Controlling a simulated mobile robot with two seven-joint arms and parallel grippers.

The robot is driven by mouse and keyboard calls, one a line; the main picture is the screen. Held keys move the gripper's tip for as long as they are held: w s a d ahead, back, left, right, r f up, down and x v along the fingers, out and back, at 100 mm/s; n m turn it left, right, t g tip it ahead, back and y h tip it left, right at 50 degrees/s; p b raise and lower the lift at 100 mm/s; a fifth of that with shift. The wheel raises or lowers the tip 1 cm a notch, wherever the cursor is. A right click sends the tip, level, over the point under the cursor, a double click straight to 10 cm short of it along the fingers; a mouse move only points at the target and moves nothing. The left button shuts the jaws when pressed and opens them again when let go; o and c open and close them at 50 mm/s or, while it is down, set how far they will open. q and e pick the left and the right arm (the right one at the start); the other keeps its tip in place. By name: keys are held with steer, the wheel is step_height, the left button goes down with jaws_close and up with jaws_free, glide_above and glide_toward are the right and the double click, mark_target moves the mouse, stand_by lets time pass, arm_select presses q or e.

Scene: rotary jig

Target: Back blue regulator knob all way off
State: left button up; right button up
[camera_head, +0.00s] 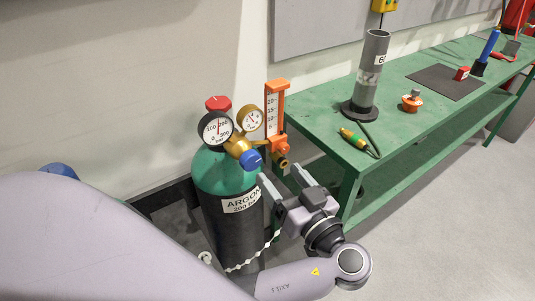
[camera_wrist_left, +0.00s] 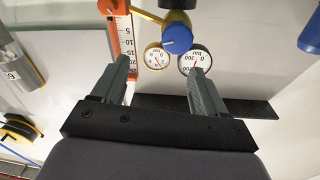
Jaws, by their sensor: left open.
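The blue regulator knob (camera_head: 251,159) sits on the front of the brass regulator (camera_head: 238,146) on top of the argon cylinder (camera_head: 222,172). In the left wrist view the knob (camera_wrist_left: 177,38) is beyond the fingertips, above the two gauges. My left gripper (camera_head: 283,180) is open and empty, just right of and below the knob. In the left wrist view its two fingers (camera_wrist_left: 160,68) stand wide apart, and neither touches the knob. My right gripper is in neither view.
An orange flowmeter (camera_head: 277,110) stands right beside the regulator. The green bench (camera_head: 310,115) is close on the right, with a grey tube (camera_head: 372,70) and a yellow-green connector (camera_head: 352,138). A chain (camera_head: 262,252) hangs across the cylinder's front.

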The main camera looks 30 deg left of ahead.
mark_target(253, 164)
arm_select(q)
steer(key=shift+n+g, duration=0.4)
steer(key=shift+g, duration=0.3)
steer(key=a, duration=0.2)
steer(key=a+p, duration=0.1)
steer(key=a, duration=0.1)
steer(key=w+a+f+p, duration=0.1)
steer(key=a, duration=0.2)
steer(key=shift+w+a+f, duration=0.1)
steer(key=shift+w+a, duration=0.05)
steer(key=shift+a, duration=0.25)
steer(key=shift+c, duration=0.3)
steer(key=c, duration=1)
